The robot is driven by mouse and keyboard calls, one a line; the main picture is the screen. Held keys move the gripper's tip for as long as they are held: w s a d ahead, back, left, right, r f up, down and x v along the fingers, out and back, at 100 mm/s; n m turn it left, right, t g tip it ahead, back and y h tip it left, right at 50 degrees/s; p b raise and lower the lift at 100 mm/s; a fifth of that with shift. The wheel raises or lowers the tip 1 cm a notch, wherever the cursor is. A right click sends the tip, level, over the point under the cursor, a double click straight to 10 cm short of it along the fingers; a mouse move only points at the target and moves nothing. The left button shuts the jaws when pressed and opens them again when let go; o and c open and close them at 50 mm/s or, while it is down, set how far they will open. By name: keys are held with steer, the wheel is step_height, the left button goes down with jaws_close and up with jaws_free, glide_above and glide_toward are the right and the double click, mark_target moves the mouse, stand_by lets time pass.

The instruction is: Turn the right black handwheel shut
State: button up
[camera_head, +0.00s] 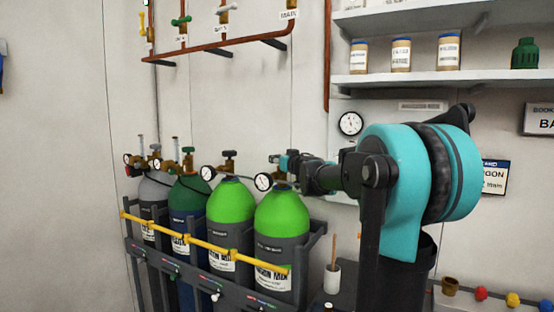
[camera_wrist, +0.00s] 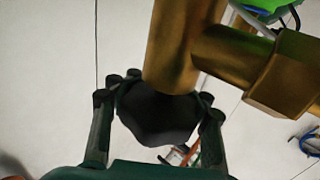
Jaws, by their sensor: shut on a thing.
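The right black handwheel (camera_wrist: 158,118) sits at the end of a brass valve body (camera_wrist: 180,50) in the wrist view. My gripper (camera_wrist: 160,100) has one finger on each side of the handwheel and is shut on it. In the head view my gripper (camera_head: 285,160) reaches in from the right, at the top of the rightmost bright green cylinder (camera_head: 283,215). It hides most of that cylinder's valve and handwheel. A round gauge (camera_head: 263,182) shows just left of the valve.
Left of it stand another bright green cylinder (camera_head: 230,205), a dark green one (camera_head: 188,195) and a grey one (camera_head: 153,187). A yellow bar (camera_head: 205,246) crosses in front. Shelves (camera_head: 430,80) hang above my arm. A white cup (camera_head: 332,278) stands right of the rack.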

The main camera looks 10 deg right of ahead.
steer(key=shift+d+m+t+h, duration=0.15)
steer(key=shift+m+h, duration=0.3)
steer(key=shift+h, duration=0.2)
steer(key=shift+d+m+t+h, duration=0.15)
steer(key=shift+m+h, duration=0.3)
steer(key=shift+h, duration=0.2)
steer(key=o, duration=1.4)
steer(key=shift+c, duration=0.2)
steer(key=shift+s, duration=0.1)
steer(key=s+d, duration=0.1)
steer(key=s, duration=1)
steer(key=shift+s+d, duration=0.3)
steer(key=shift+d, duration=0.05)
